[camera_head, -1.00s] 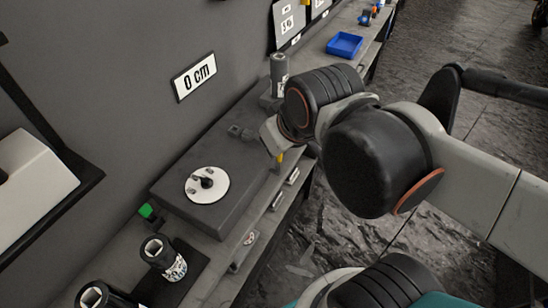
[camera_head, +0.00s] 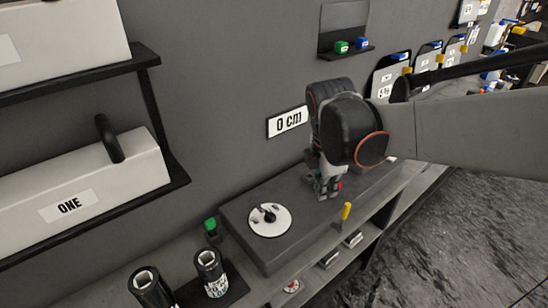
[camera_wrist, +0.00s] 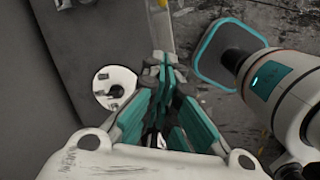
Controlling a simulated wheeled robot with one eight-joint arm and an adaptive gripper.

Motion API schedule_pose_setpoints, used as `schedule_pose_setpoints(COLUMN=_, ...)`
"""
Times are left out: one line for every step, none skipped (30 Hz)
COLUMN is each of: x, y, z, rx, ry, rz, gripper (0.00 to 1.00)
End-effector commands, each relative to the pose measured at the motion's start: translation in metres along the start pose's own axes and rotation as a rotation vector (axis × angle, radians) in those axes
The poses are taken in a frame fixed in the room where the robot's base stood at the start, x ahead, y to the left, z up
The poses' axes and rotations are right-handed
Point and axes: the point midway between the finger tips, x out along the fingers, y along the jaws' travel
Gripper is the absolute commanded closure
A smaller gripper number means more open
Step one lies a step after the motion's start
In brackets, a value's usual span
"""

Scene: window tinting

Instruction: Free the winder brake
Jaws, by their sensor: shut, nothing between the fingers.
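A long dark grey box (camera_head: 305,225) lies on the bench; a white disc (camera_head: 269,220) with a black knob is set in its top. A yellow upright lever (camera_head: 346,211) stands at the box's front edge. No label shows which part is the winder brake. My gripper (camera_head: 327,194) points down over the box, right of the disc and behind the lever, shut and empty. A small red part (camera_head: 340,185) shows beside its fingers.
A green block (camera_head: 211,227) and two dark cylinders, one of them labelled (camera_head: 211,273), stand left of the box. A "0 cm" sign (camera_head: 287,122) hangs on the wall behind. Shelves with white cases (camera_head: 90,190) are at left. Open floor (camera_head: 450,240) lies at right.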

Motion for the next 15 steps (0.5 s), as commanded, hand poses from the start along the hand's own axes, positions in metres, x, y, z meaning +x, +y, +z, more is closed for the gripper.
schedule_pose_setpoints(x=0.004, y=0.007, z=-0.003, rx=-0.053, ry=-0.003, rz=-0.015, gripper=1.00)
schedule_pose_setpoints(x=0.006, y=0.009, z=-0.004, rx=-0.085, ry=-0.004, rz=-0.024, gripper=1.00)
schedule_pose_setpoints(x=0.008, y=0.011, z=-0.005, rx=-0.122, ry=-0.005, rz=-0.036, gripper=1.00)
schedule_pose_setpoints(x=0.010, y=0.013, z=-0.006, rx=-0.147, ry=-0.006, rz=-0.042, gripper=1.00)
schedule_pose_setpoints(x=0.011, y=0.014, z=-0.007, rx=-0.167, ry=-0.007, rz=-0.048, gripper=1.00)
schedule_pose_setpoints(x=0.012, y=0.015, z=-0.008, rx=-0.189, ry=-0.008, rz=-0.054, gripper=1.00)
schedule_pose_setpoints(x=0.013, y=0.016, z=-0.008, rx=-0.203, ry=-0.008, rz=-0.059, gripper=1.00)
schedule_pose_setpoints(x=0.014, y=0.017, z=-0.008, rx=-0.213, ry=-0.008, rz=-0.062, gripper=1.00)
schedule_pose_setpoints(x=0.015, y=0.017, z=-0.009, rx=-0.222, ry=-0.008, rz=-0.065, gripper=1.00)
schedule_pose_setpoints(x=0.015, y=0.017, z=-0.009, rx=-0.228, ry=-0.008, rz=-0.066, gripper=1.00)
schedule_pose_setpoints(x=0.015, y=0.017, z=-0.009, rx=-0.231, ry=-0.008, rz=-0.067, gripper=1.00)
schedule_pose_setpoints(x=0.015, y=0.017, z=-0.009, rx=-0.233, ry=-0.008, rz=-0.067, gripper=1.00)
schedule_pose_setpoints(x=0.015, y=0.017, z=-0.009, rx=-0.233, ry=-0.008, rz=-0.067, gripper=1.00)
schedule_pose_setpoints(x=0.015, y=0.017, z=-0.009, rx=-0.233, ry=-0.008, rz=-0.067, gripper=1.00)
schedule_pose_setpoints(x=0.015, y=0.017, z=-0.009, rx=-0.232, ry=-0.008, rz=-0.067, gripper=1.00)
